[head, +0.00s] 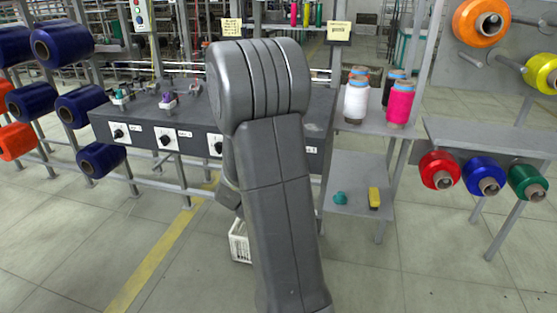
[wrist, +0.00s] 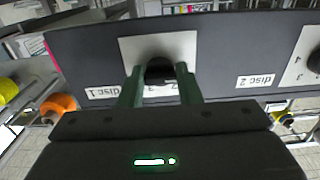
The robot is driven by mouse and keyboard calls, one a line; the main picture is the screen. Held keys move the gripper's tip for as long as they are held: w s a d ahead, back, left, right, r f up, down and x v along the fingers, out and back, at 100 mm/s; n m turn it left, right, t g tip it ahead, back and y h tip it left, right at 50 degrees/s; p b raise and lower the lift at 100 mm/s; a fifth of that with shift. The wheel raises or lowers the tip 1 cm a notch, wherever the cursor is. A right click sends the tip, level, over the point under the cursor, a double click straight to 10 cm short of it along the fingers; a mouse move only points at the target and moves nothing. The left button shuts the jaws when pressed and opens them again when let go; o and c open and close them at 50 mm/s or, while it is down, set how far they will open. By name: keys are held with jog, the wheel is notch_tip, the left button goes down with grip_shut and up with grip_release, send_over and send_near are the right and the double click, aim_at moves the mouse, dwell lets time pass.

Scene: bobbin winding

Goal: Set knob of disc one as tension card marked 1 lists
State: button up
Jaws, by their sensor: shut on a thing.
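In the wrist view my gripper (wrist: 160,92) has its two green fingers closed on the black knob (wrist: 160,68), one on each side. The knob sits on a light plate (wrist: 185,46) on the dark panel, with a label reading disc 1 (wrist: 103,92) beside it. Dial marks between the fingers are partly hidden, and the knob's setting cannot be read. In the head view my arm hides the gripper. Two pale cards, one at the left (head: 232,27) and one at the right (head: 340,32), hang above the bench; their writing is too small to read.
In the wrist view a neighbouring knob (wrist: 314,62) stands at the right edge near the disc 2 label (wrist: 255,80). The head view shows two more knobs (head: 118,133) (head: 165,140) on the dark bench (head: 105,118). Thread spools (head: 356,102) stand on a shelf at right.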

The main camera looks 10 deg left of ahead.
dwell(0.5)
jog(key=o, duration=1)
jog(key=s, duration=0.7)
jog(key=s+p, duration=0.1)
jog(key=s, duration=0.6)
jog(key=shift+a, duration=0.2)
jog(key=shift+w, duration=0.2)
jog(key=w, duration=0.6)
jog(key=w+b, duration=0.1)
jog(key=w, duration=0.6)
jog(key=shift+w+d, duration=0.2)
jog(key=shift+w, duration=0.1)
jog(key=shift+s, duration=0.1)
